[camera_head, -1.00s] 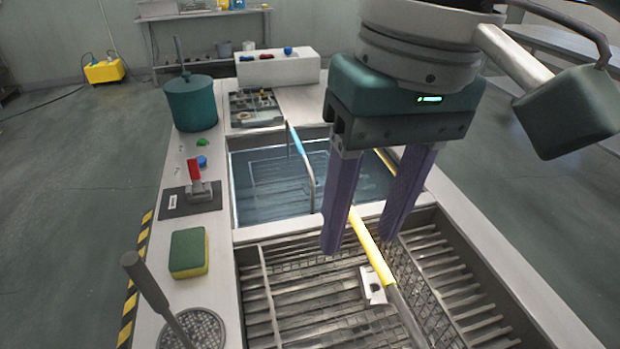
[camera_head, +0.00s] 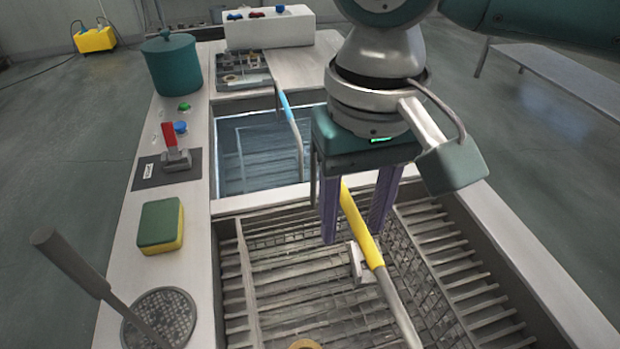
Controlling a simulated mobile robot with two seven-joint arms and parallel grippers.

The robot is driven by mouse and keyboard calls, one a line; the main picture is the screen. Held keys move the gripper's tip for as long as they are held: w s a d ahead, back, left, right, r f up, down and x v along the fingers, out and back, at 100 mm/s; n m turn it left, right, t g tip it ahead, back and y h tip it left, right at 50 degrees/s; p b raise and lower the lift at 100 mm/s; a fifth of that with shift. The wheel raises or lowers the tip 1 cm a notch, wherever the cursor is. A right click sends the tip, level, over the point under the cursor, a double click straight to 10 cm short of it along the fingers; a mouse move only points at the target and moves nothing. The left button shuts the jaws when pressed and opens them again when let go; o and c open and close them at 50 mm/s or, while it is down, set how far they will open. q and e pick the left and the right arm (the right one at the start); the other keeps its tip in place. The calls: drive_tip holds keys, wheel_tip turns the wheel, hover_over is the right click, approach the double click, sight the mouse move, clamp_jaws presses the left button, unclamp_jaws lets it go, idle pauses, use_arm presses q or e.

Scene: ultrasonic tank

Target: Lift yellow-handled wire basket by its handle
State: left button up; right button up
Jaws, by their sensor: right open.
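The yellow-handled wire basket (camera_head: 398,262) sits in the slatted front basin. Its yellow handle (camera_head: 359,228) slants from upper left to lower right above the mesh, with a grey bar continuing toward the front. A small white tag-like piece (camera_head: 357,263) is beside the handle. My right gripper (camera_head: 354,236) is open, pointing down, with its purple fingers on either side of the yellow handle near its far end. Whether a finger touches the handle cannot be told. My left gripper is not in view.
A blue-handled basket bar (camera_head: 287,108) stands in the water-filled tank (camera_head: 250,165) behind. On the left ledge are a teal pot (camera_head: 172,68), a red lever switch (camera_head: 170,138), a green-yellow sponge (camera_head: 160,226) and a round mesh strainer (camera_head: 160,320) with a long grey handle.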

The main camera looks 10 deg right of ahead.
drive_tip(key=shift+f, duration=0.2)
clamp_jaws()
idle(0.3)
drive_tip(key=shift+r, duration=0.1)
